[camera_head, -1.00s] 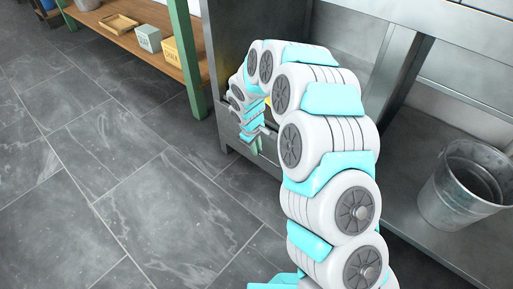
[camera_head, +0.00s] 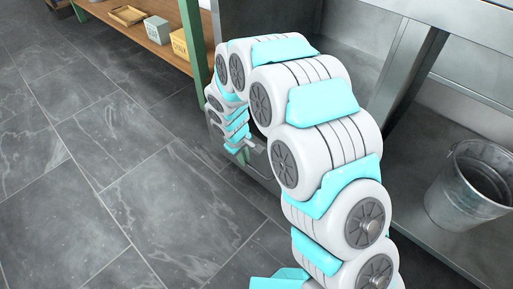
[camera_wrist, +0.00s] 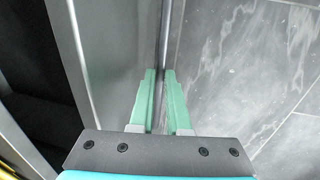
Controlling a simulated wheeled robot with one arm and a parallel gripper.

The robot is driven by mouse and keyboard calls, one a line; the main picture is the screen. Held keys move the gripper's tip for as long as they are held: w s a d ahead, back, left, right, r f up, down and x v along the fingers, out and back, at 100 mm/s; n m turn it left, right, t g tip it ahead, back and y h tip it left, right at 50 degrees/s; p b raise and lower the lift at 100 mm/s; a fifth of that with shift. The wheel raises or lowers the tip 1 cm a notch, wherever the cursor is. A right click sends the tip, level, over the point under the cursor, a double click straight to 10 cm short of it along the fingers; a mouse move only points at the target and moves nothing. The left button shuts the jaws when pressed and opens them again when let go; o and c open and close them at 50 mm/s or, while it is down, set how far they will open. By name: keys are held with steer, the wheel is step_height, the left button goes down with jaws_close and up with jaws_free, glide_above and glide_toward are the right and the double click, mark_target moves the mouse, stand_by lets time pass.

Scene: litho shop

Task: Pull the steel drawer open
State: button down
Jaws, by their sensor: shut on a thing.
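The steel drawer (camera_head: 259,163) is low in the cabinet, mostly hidden behind my arm in the head view. In the wrist view its front (camera_wrist: 112,65) is a plain grey steel face, with a dark space behind its top edge at the left. A thin bar handle (camera_wrist: 166,35) runs along that front. My gripper (camera_wrist: 161,78) has its two green fingers closed around the handle, one on each side. It also shows in the head view (camera_head: 238,150), small and partly hidden by my wrist. The drawer appears to stand out from the cabinet.
A steel bench with a low shelf stands at the right, holding a metal bucket (camera_head: 470,184). A wooden shelf (camera_head: 160,32) with green posts and small boxes is at the upper left. The tiled floor (camera_head: 120,190) at the left is clear.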

steer(key=s+a, duration=1.5)
steer(key=s, duration=0.4)
steer(key=shift+s+a, duration=0.3)
steer(key=shift+s, duration=0.1)
steer(key=c, duration=0.9)
jaws_free()
steer(key=r, duration=0.5)
steer(key=s+a+r, duration=0.1)
steer(key=r, duration=0.1)
steer(key=shift+s+r+p, duration=0.1)
steer(key=shift+r+p, duration=0.25)
steer(key=shift+d, duration=0.1)
